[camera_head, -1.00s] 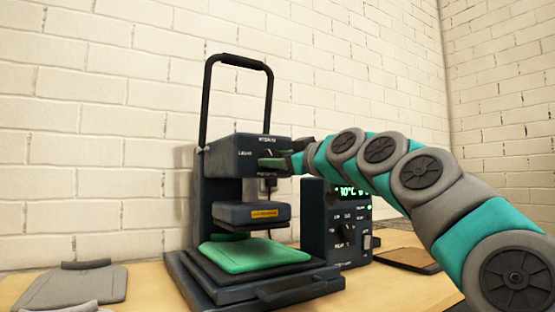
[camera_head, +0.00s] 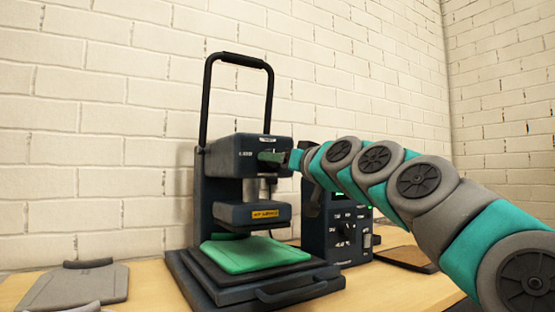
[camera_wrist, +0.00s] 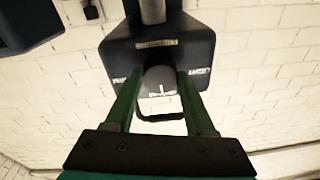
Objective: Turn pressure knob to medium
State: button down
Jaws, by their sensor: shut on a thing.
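The heat press (camera_head: 220,158) stands upright on the table, with its tall black handle raised behind. The pressure knob (camera_wrist: 160,88) is a grey round knob with a white mark on the front of the press head; it shows in the wrist view, where the head appears upside down. Labels lie on both sides of the knob and another lies beyond it, too blurred to read surely. My gripper (camera_wrist: 160,76) has its two green fingers shut on the knob's sides. In the head view my gripper (camera_head: 272,157) is at the head's front, hiding the knob.
A green cloth (camera_head: 250,257) lies on the lower platen under the raised upper plate (camera_head: 235,214). A control box (camera_head: 335,247) stands to the right, its display partly hidden by my arm. Grey folded garments (camera_head: 75,285) lie left; a brown pad (camera_head: 408,258) lies right.

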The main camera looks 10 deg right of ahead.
jog(key=shift+f, duration=0.1)
jog(key=shift+c, duration=1.2)
grip_release()
jog(key=shift+s, duration=0.1)
jog(key=v, duration=0.7)
jog(key=shift+s+d, duration=0.15)
jog(key=shift+s, duration=0.15)
